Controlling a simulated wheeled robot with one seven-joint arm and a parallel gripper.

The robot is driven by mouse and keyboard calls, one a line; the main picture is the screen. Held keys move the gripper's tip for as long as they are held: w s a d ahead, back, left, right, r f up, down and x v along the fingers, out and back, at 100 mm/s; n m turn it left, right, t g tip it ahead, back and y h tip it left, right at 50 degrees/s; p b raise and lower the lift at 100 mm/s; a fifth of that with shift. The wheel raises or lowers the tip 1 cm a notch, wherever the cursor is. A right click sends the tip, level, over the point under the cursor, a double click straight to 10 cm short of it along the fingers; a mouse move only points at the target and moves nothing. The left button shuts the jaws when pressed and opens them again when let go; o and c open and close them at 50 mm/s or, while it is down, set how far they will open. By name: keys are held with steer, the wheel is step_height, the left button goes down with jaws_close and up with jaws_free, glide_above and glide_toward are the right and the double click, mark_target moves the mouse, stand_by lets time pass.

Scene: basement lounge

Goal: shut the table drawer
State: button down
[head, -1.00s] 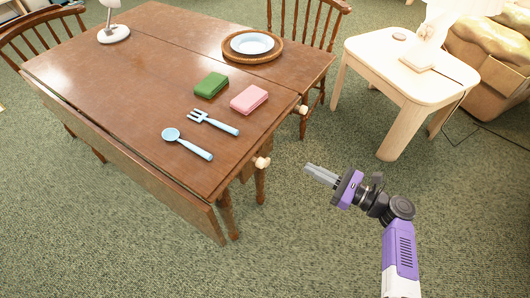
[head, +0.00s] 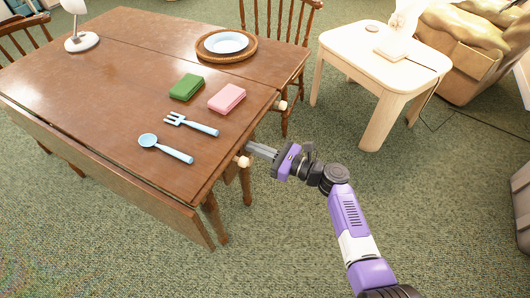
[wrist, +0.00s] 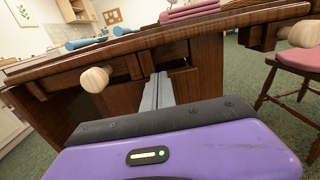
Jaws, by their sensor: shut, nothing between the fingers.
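The brown wooden table (head: 110,105) stands at the left in the head view, and its near end fills the upper wrist view (wrist: 220,29). A round pale knob (head: 243,161) sticks out under the table's end; it also shows left of my fingers in the wrist view (wrist: 95,79). A second knob (head: 281,105) is farther along that end. My gripper (head: 250,148) is shut and empty, its fingertips at the table's end between the knobs. In the wrist view the fingers (wrist: 158,80) point at a dark recess under the tabletop. I cannot tell whether they touch, or how far the drawer is out.
A blue spoon (head: 165,148), blue fork (head: 190,124), green block (head: 187,87) and pink block (head: 227,98) lie on the tabletop. A plate in a round tray (head: 203,53) and a lamp (head: 80,42) stand farther back.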

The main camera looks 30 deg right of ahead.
steer(key=shift+w+a, duration=0.1)
steer(key=shift+w, duration=0.05)
steer(key=b+x, duration=0.1)
steer(key=x, duration=0.2)
steer(key=shift+w+a+f, duration=0.1)
steer(key=shift+w+a, duration=0.05)
steer(key=shift+a, duration=0.05)
steer(key=shift+w+a, duration=0.2)
steer(key=shift+w, duration=0.15)
steer(key=shift+a+r, duration=0.1)
steer(key=shift+r, duration=0.15)
